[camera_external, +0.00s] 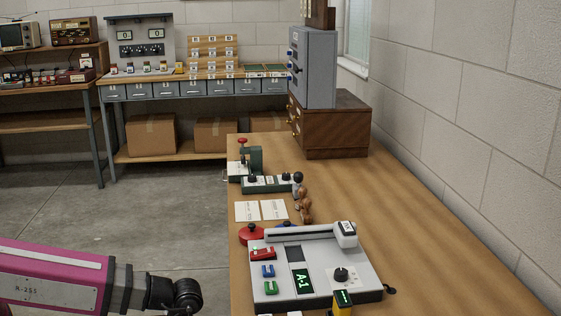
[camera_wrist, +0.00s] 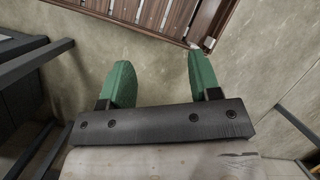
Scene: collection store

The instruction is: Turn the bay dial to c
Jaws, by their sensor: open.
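A grey console (camera_external: 262,292) stands on the near part of the wooden bench in the external view. It carries a black round dial (camera_external: 341,275) at its right, with small marks around it too small to read. A dark display (camera_external: 303,281) on it shows "A-1" in green. My gripper (camera_wrist: 161,76) shows in the wrist view with two green fingers apart and nothing between them. In the external view my pink arm enters at lower left, beside the bench and apart from the console; the fingers cannot be made out there. The dial is not in the wrist view.
Red, blue and green pieces sit on the console's left side. Behind it lie two white cards (camera_external: 260,210), a green device (camera_external: 250,160) and a wooden cabinet (camera_external: 337,128). The bench's right side is clear. The wrist view shows floor and a brown slatted object (camera_wrist: 150,15).

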